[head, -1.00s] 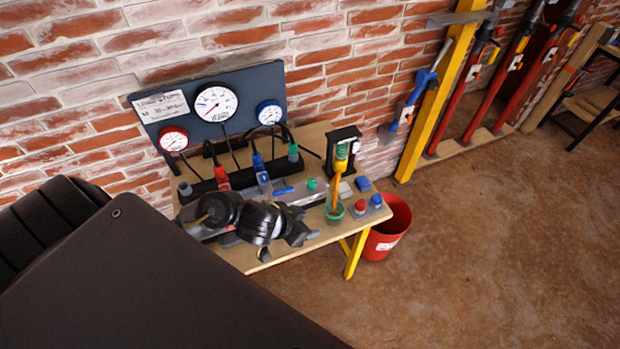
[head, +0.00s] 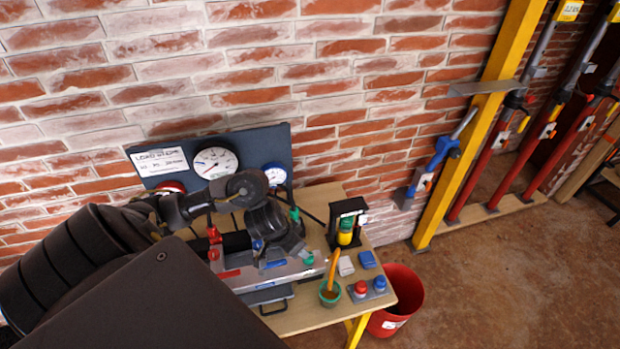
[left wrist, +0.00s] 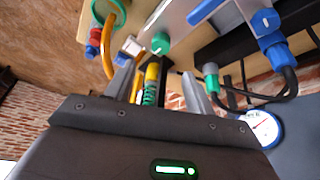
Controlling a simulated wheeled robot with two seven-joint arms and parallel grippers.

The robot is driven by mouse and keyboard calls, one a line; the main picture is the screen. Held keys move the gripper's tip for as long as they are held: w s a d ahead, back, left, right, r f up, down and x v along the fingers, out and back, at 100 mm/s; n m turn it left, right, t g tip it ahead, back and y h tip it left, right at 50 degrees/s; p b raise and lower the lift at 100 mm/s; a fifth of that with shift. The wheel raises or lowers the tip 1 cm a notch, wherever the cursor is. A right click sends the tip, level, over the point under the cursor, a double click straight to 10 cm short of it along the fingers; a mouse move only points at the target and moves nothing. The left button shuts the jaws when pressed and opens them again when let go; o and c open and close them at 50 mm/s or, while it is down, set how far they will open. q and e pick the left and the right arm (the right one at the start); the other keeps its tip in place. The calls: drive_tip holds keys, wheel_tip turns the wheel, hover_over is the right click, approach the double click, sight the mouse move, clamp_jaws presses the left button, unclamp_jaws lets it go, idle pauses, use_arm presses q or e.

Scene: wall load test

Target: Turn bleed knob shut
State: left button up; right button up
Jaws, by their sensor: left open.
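A small round green knob (head: 308,258) sits at the right end of a silver manifold block (head: 262,279) on the bench; it looks like the bleed knob, but no label can be read. In the left wrist view the green knob (left wrist: 160,43) is ahead of my left gripper (left wrist: 158,82), roughly between the lines of its two fingers. The fingers are apart and empty, with a gap short of the knob. In the head view my left gripper (head: 288,248) is above the manifold, just left of the knob, and hides part of the block. My right gripper is not in view.
A gauge panel (head: 262,143) stands behind the manifold, with hoses and red, blue and green couplings. A red bucket (head: 402,301) is beside the bench.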

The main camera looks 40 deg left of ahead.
use_arm(q)
drive_tip(key=b+x, duration=0.2)
drive_tip(key=x, duration=0.3)
drive_tip(key=shift+s+a+f, duration=0.1)
drive_tip(key=shift+s+f, duration=0.05)
drive_tip(key=shift+f, duration=0.1)
drive_tip(key=b+x, duration=0.2)
drive_tip(key=x, duration=0.2)
drive_tip(key=shift+r, duration=0.1)
drive_tip(key=shift+w+f, duration=0.35)
drive_tip(key=shift+f, duration=0.05)
drive_tip(key=shift+w+f, duration=0.1)
drive_tip(key=shift+w, duration=0.05)
drive_tip(key=c, duration=1)
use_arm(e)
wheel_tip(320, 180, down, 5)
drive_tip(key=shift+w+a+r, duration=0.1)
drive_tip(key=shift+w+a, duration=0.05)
